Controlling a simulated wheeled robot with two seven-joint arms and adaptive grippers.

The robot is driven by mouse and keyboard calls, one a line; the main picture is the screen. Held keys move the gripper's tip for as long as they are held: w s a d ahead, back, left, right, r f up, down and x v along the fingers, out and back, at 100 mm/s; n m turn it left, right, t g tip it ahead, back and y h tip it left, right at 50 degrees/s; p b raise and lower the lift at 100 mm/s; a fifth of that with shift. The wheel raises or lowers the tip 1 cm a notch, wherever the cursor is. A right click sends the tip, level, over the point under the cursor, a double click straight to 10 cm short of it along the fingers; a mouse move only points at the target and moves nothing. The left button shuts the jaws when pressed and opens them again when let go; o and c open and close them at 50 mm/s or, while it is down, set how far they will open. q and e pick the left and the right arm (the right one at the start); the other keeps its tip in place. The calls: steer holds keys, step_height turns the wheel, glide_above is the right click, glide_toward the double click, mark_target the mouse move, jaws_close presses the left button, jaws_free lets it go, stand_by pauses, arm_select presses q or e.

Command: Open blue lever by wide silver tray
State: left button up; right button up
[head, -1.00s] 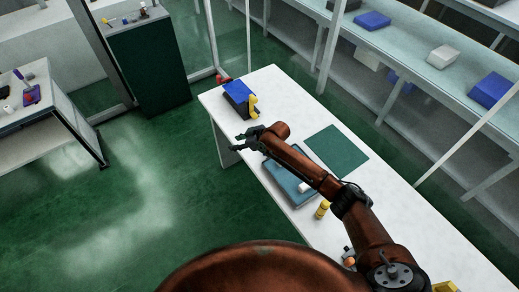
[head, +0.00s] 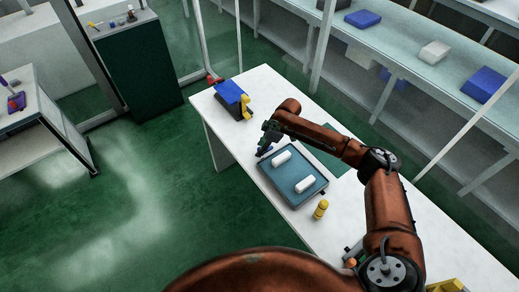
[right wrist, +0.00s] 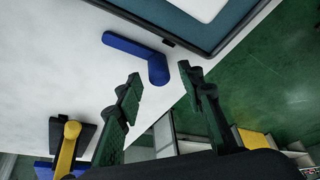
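The blue lever (right wrist: 130,46) shows in the right wrist view as a bent bar on the white table, beside the dark-rimmed edge of a blue-grey tray (right wrist: 185,38). In the head view the tray (head: 284,180) lies on the table with two white blocks on it; the lever is mostly hidden by my gripper there. My right gripper (head: 264,147) is just off the tray's far left corner. In the right wrist view the right gripper (right wrist: 159,74) is open, with the lever's bent end just ahead, between the fingertips. I cannot tell whether they touch. My left gripper is out of view.
A blue-topped black box with a yellow lever (head: 245,105) stands at the table's far end. A yellow cylinder (head: 321,209) stands near the tray. A green mat (head: 328,160) lies behind my right arm. Shelves with boxes (head: 434,52) run along the right.

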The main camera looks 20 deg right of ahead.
steer(key=shift+w+a+f, duration=0.15)
steer(key=shift+a+f, duration=0.05)
steer(key=shift+f, duration=0.45)
steer(key=shift+c, duration=0.7)
jaws_close()
